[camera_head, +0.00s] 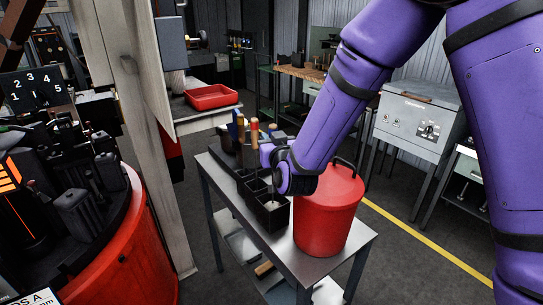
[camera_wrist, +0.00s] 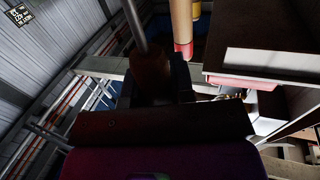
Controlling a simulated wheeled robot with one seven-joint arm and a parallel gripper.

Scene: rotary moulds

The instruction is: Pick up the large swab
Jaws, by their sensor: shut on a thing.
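My gripper (camera_head: 267,154) is above the dark compartmented holder on the metal cart, and it is small and partly hidden by my wrist in the head view. In the wrist view, my gripper (camera_wrist: 152,82) is shut on a brown, rounded piece with a grey rod (camera_wrist: 134,18) running up from it, which I take to be the large swab (camera_wrist: 151,68). How deep it sits between the fingers is too dark to tell. The black holder (camera_head: 270,216) has open square compartments. Wooden handles (camera_head: 254,131) stand upright just left of my gripper.
A red lidded bucket (camera_head: 325,218) stands on the cart (camera_head: 352,237) right beside the holder, below my arm. A beige post (camera_head: 150,130) and the red rotary machine (camera_head: 130,260) are at left. A red tray (camera_head: 211,97) sits on a bench behind.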

